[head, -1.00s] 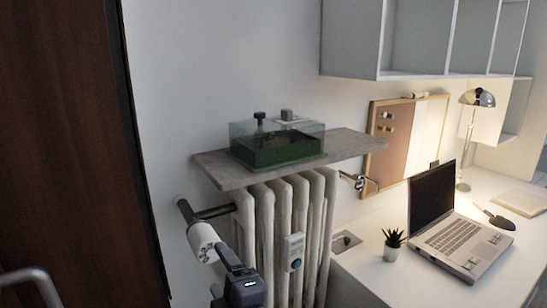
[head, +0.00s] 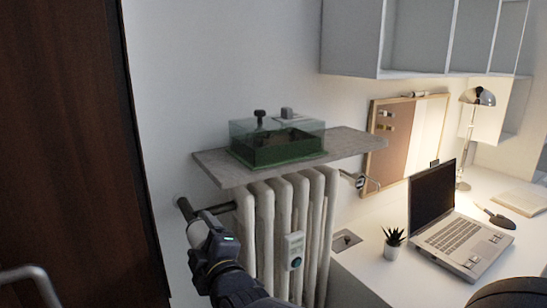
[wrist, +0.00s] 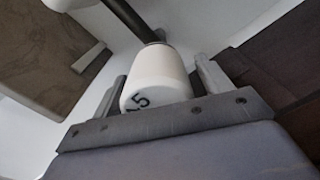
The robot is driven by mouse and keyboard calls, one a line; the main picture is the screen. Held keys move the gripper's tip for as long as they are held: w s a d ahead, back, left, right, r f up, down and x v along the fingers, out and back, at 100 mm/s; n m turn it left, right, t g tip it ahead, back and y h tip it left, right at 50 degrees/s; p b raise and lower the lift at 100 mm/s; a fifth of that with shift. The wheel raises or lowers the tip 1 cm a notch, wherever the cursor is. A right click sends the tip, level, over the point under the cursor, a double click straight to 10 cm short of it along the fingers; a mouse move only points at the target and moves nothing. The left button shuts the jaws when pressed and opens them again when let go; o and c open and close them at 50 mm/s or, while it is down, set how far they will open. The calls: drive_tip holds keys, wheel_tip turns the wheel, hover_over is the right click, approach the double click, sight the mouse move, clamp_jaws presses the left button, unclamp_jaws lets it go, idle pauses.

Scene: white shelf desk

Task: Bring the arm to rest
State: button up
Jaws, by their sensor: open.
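My gripper (head: 207,240) is at the radiator's white valve knob (head: 196,232) in the head view, covering its lower part. In the wrist view, my gripper (wrist: 158,82) is open, with one finger on each side of the white knob (wrist: 158,77), which has a dark "5" on its face. I cannot tell whether either finger touches the knob. A dark pipe (wrist: 125,18) runs from behind the knob.
A white radiator (head: 285,225) stands just right of my gripper, under a grey shelf (head: 350,146) holding a green-based glass box (head: 277,142). A dark wooden door (head: 70,150) is at left. A white desk (head: 375,280) with a laptop (head: 450,235) and potted plant (head: 393,243) is at right.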

drive_tip(key=m, duration=0.4)
drive_tip(key=shift+r+m, duration=0.1)
drive_tip(key=shift+m, duration=0.2)
drive_tip(key=m+p, duration=0.2)
drive_tip(key=m, duration=0.1)
drive_tip(key=shift+d+r+m, duration=0.1)
drive_tip(key=shift+m, duration=0.2)
drive_tip(key=m+p, duration=0.3)
drive_tip(key=m, duration=0.1)
drive_tip(key=shift+w+r, duration=0.1)
drive_tip(key=shift+d+m+p, duration=0.1)
drive_tip(key=shift+m+p, duration=0.7)
drive_tip(key=shift+m, duration=0.4)
drive_tip(key=shift+f, duration=0.25)
